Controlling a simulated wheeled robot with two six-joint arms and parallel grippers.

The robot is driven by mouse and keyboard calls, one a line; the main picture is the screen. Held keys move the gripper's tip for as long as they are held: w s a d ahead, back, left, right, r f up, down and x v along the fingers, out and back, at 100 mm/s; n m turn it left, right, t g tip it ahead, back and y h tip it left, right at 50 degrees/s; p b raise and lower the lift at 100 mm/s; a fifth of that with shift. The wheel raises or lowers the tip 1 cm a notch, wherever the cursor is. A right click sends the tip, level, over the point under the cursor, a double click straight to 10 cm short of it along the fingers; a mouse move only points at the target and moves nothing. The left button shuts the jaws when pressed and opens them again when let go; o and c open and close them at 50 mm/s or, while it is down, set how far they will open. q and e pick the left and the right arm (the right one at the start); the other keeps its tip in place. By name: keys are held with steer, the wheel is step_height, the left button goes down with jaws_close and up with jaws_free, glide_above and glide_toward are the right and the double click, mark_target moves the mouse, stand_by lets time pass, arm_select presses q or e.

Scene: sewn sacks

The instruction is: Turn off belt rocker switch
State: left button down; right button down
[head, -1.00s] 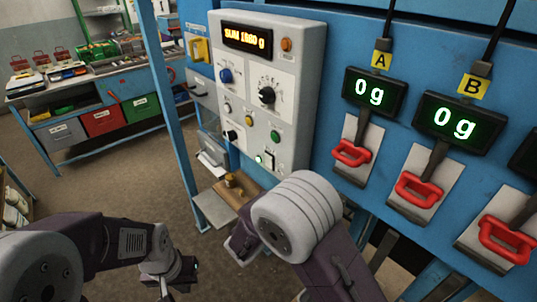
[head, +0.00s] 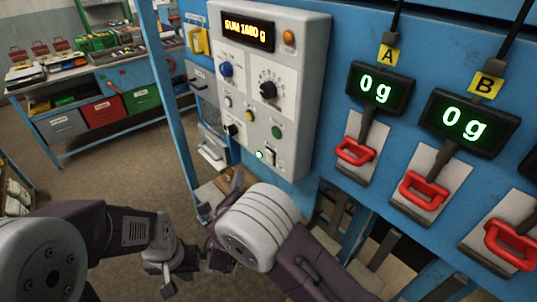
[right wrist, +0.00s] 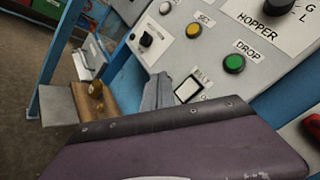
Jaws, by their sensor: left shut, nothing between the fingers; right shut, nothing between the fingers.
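My left gripper (head: 168,286) is shut and empty, low over the floor.
Scales with red handles (head: 355,151) line the wall to the right. A blue post (head: 174,110) stands left of the panel.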

mark_target(265, 152)
steer(key=w+d, duration=0.4)
steer(key=d, duration=0.2)
steer(key=shift+w+d+r, duration=0.4)
steer(key=shift+r, duration=0.05)
stand_by(1.7)
steer(key=shift+w+d+r, duration=0.1)
steer(key=shift+w+d, duration=0.15)
steer(key=shift+d, duration=0.1)
steer(key=shift+w+d, duration=0.25)
steer(key=shift+d, duration=0.05)
stand_by(0.7)
steer(key=shift+s+a, duration=0.1)
steer(key=shift+s+a, duration=0.45)
steer(key=shift+a, duration=0.15)
